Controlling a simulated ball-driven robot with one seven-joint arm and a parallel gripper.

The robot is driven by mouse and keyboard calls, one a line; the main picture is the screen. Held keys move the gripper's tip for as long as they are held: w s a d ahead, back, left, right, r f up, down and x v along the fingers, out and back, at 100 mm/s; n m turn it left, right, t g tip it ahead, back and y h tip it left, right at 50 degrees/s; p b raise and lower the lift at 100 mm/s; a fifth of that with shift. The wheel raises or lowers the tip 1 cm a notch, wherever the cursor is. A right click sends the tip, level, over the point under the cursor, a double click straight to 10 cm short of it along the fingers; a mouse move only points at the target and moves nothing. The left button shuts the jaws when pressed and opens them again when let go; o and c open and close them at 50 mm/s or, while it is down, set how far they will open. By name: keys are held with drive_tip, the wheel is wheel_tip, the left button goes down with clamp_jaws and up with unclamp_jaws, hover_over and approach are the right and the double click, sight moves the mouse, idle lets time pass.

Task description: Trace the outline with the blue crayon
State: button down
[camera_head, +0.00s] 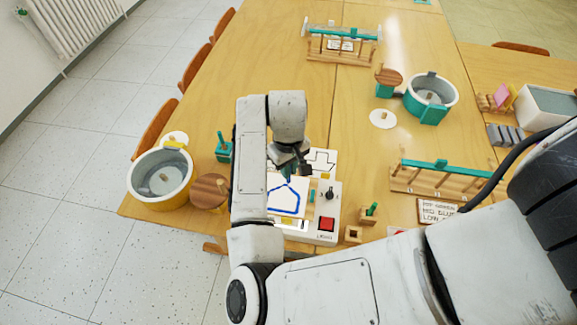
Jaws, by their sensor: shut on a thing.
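My gripper (288,168) is over the white drawing board at the middle of the table, seen from above and partly hidden by my own arm. It is shut on a small blue-teal piece, seemingly the blue crayon (287,174), whose lower tip points down at the sheet. Whether the tip touches the paper cannot be told. On the white sheet (291,205) below it, a thick blue line (299,190) forms an angular, house-like outline. Its left part is hidden by my arm.
The board's right side carries a black knob (329,194) and a red button (326,224). A yellow-and-white tub (160,183) and a round wooden lid (209,191) stand left. A wooden rack with a teal bar (440,178) stands right. The table behind the board is mostly clear.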

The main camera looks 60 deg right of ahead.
drive_tip(key=shift+f+b, duration=0.9)
drive_tip(key=shift+f, duration=0.6)
drive_tip(key=shift+p, duration=0.5)
idle(0.7)
drive_tip(key=shift+r, duration=0.15)
wheel_tip(320, 180, up, 4)
drive_tip(key=p, duration=0.4)
idle(0.4)
